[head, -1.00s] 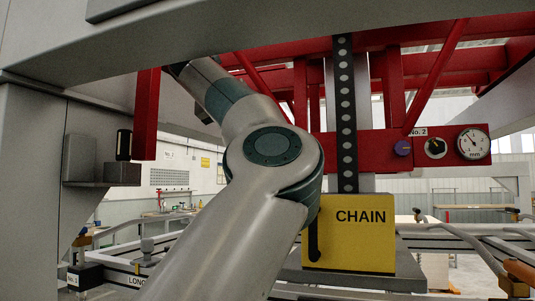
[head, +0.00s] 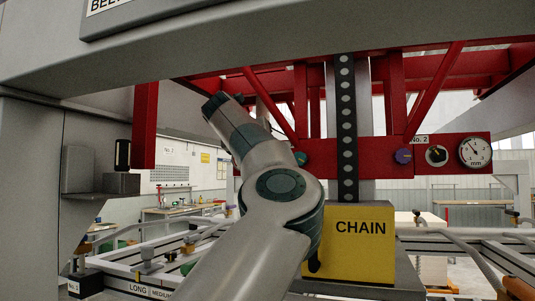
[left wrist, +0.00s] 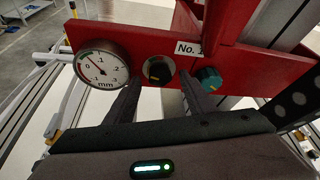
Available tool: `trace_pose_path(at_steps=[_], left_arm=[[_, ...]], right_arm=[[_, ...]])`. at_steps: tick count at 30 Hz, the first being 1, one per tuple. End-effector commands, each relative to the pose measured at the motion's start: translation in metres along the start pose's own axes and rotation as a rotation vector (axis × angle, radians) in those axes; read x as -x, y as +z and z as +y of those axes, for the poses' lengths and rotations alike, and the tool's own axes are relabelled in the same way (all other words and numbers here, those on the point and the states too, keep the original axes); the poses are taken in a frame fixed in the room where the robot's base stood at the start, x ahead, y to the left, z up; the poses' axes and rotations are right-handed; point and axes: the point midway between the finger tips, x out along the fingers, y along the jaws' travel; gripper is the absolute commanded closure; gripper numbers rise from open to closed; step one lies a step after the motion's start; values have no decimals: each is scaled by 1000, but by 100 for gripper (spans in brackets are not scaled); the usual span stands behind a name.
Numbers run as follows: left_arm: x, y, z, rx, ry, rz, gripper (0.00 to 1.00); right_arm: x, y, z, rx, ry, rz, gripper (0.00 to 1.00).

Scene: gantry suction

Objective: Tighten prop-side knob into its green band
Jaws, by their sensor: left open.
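In the left wrist view, a red panel carries a round mm gauge (left wrist: 101,66), a black knob (left wrist: 159,70) with a yellow mark on a grey disc, and a teal knob (left wrist: 208,79). The gauge has coloured edge bands, green among them, and its needle points up and left. My left gripper (left wrist: 160,88) is open, its two fingers pointing at the panel on either side of the black knob; I cannot tell whether they touch it. In the head view my left arm hides the gripper and this gauge; a teal knob (head: 301,158) shows beside the arm. My right gripper is not in view.
The No. 2 red panel, with a purple knob (head: 403,156), black knob (head: 436,156) and gauge (head: 475,152), is at right. A yellow CHAIN box (head: 360,243) stands close behind my arm. A grey beam (head: 300,35) crosses above. Rails run behind.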

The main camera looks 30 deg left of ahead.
Motion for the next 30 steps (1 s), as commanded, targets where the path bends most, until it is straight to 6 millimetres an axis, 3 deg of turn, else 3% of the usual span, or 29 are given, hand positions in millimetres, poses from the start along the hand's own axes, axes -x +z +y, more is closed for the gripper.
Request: trace_pose_path(at_steps=[13, 18, 26, 30], left_arm=[[-8, 0, 0, 1, 0, -2, 51], [-8, 0, 0, 1, 0, -1, 91], [-9, -2, 1, -33, 13, -1, 92], [-11, -5, 1, -126, 51, -1, 92]], right_arm=[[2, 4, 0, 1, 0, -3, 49], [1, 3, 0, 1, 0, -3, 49], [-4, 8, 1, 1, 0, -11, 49], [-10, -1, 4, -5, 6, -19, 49]])
